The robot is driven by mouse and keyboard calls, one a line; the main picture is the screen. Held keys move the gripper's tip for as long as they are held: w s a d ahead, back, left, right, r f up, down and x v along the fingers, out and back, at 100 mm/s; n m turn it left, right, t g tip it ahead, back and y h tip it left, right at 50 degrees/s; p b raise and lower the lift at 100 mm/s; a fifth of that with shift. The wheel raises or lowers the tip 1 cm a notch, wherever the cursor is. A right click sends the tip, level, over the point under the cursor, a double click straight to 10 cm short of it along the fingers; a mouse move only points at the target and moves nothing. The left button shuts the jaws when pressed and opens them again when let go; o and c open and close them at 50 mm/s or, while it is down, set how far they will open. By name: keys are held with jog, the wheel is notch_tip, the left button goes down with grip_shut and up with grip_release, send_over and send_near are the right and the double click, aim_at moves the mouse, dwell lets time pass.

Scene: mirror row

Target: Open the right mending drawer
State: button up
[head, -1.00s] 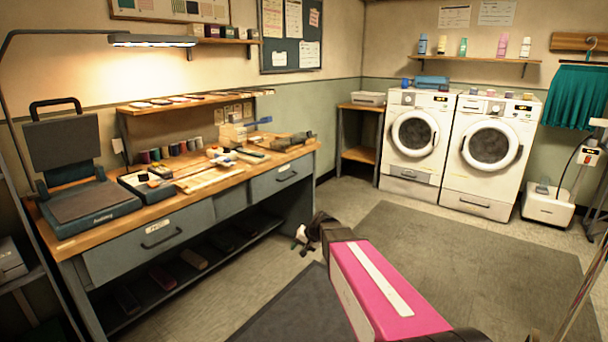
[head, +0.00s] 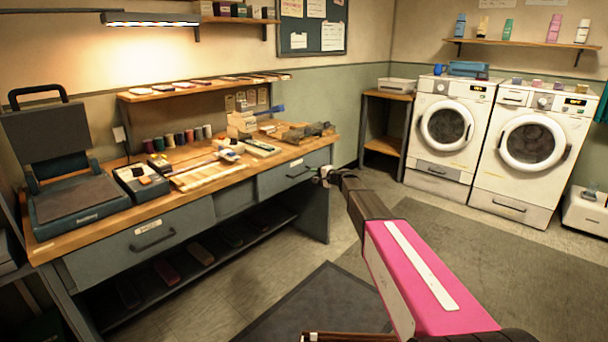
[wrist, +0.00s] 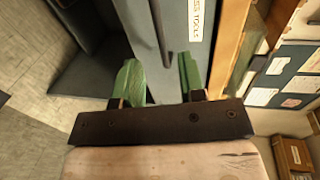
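The right mending drawer (head: 278,181) is a blue-grey front under the right end of the wooden bench and looks shut. Its dark bar handle (head: 300,171) is on the front. My gripper (head: 325,174) is just right of the handle in the head view, close to the drawer front. In the wrist view, my gripper (wrist: 159,72) has two green fingers spread apart with nothing held. The drawer front (wrist: 205,55) fills the space ahead, with a label ending in "TOOLS". The handle (wrist: 160,30) runs toward the gap between the fingertips; I cannot tell whether it touches them.
The bench top (head: 65,246) carries a press, thread spools, trays and tools. A left drawer (head: 120,250) and a lower shelf with several dark items are below. Two washing machines (head: 447,125) stand at the back right. The floor around the dark mat (head: 300,310) is open.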

aim_at(303, 173)
jog(key=x, duration=0.8)
jog(key=shift+w+a+f, duration=0.1)
jog(key=shift+w+a, duration=0.1)
jog(key=shift+a, duration=0.1)
jog(key=shift+s, duration=0.1)
grip_shut()
